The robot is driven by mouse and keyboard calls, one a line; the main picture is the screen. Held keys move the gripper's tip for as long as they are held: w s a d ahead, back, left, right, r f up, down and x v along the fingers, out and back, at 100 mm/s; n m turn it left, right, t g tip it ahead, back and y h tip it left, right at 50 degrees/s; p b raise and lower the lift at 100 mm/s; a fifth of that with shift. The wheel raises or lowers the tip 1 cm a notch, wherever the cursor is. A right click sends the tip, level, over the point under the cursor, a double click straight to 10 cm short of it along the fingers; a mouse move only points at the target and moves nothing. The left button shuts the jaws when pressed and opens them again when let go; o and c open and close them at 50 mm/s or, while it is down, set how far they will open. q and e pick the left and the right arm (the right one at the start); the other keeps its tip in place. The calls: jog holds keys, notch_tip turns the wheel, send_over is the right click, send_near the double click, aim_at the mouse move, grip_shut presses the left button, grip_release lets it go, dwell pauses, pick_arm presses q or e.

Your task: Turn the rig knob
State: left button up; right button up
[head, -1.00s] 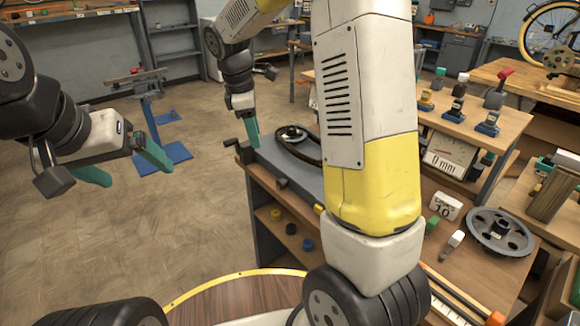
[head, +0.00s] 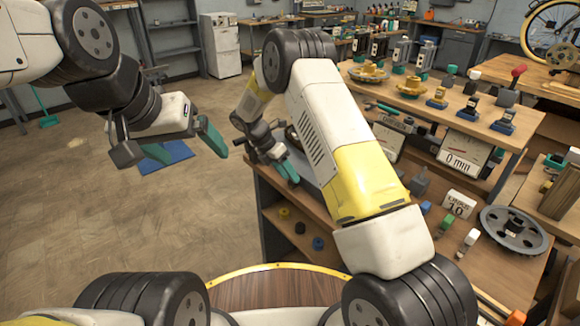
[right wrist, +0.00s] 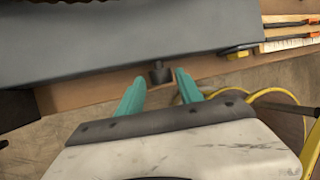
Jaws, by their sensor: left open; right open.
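The rig is a grey slab on a wooden bench. In the right wrist view its grey face (right wrist: 150,35) fills the top, with a small dark knob (right wrist: 160,74) at its near edge. My right gripper (right wrist: 160,80) is open, with one teal finger on each side of the knob; I cannot tell whether they touch it. In the head view my right gripper (head: 280,167) is over the bench's left end, and the knob is not clearly visible there. My left gripper (head: 184,146) is open and empty above the floor, left of the bench.
The bench's lower shelf holds a blue ring (head: 318,243) and other small rings. A spoked grey wheel (head: 514,229) lies on the bench's right part.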

jog(key=shift+x, duration=1.35)
grip_shut()
jog(key=shift+r, duration=0.1)
jog(key=t+y, duration=0.2)
jog(key=t, duration=0.1)
jog(key=shift+s+d+m, duration=0.2)
jog(key=shift+s+m, duration=0.15)
jog(key=shift+m, duration=0.05)
jog(key=shift+t+y, duration=0.7)
jog(key=shift+t, duration=0.2)
jog(key=shift+d+m+t, duration=0.1)
jog(key=shift+m+t, duration=0.2)
jog(key=shift+t, duration=0.1)
grip_release()
jog(key=shift+y, duration=0.3)
